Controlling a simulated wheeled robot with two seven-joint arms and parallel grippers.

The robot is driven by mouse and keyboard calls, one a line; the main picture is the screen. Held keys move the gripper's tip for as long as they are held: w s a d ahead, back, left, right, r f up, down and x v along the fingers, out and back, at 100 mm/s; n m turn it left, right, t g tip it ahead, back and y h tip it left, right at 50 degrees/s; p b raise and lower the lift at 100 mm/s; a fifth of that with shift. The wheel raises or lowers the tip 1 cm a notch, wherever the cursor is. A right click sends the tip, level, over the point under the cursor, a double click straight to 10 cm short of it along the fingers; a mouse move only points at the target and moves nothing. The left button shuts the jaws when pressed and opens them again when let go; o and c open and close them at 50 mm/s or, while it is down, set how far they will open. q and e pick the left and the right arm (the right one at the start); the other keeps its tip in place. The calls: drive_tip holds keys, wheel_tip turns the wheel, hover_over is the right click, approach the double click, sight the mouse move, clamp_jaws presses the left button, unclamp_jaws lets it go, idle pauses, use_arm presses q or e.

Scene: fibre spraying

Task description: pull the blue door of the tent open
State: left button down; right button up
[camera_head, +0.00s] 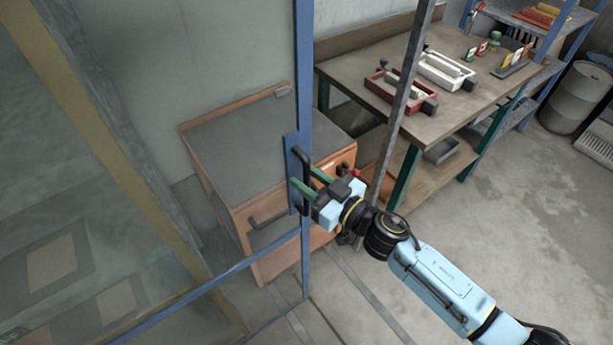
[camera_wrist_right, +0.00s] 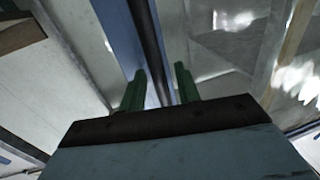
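The blue door (camera_head: 304,80) of the tent has a thin blue frame with clear panels and stands at the left and middle of the head view. Its dark bar handle (camera_head: 300,160) sits on a blue plate, and the handle also shows in the wrist view (camera_wrist_right: 149,35). My right gripper (camera_head: 312,180) has green fingers and is at the handle. In the wrist view the fingers of my right gripper (camera_wrist_right: 160,85) stand apart, with the dark bar running between them. A firm grip on the bar is not visible. My left gripper is in neither view.
An orange cabinet (camera_head: 240,140) with a grey top stands behind the door. A grey upright post (camera_head: 405,90) is right of the handle. A workbench (camera_head: 440,115) with trays and a drum (camera_head: 577,97) are further right. The floor (camera_head: 510,210) at the right is clear.

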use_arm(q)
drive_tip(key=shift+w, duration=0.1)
use_arm(e)
drive_tip(key=shift+w+a, duration=0.25)
drive_tip(key=shift+c, duration=0.3)
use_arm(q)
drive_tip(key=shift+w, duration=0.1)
use_arm(e)
clamp_jaws()
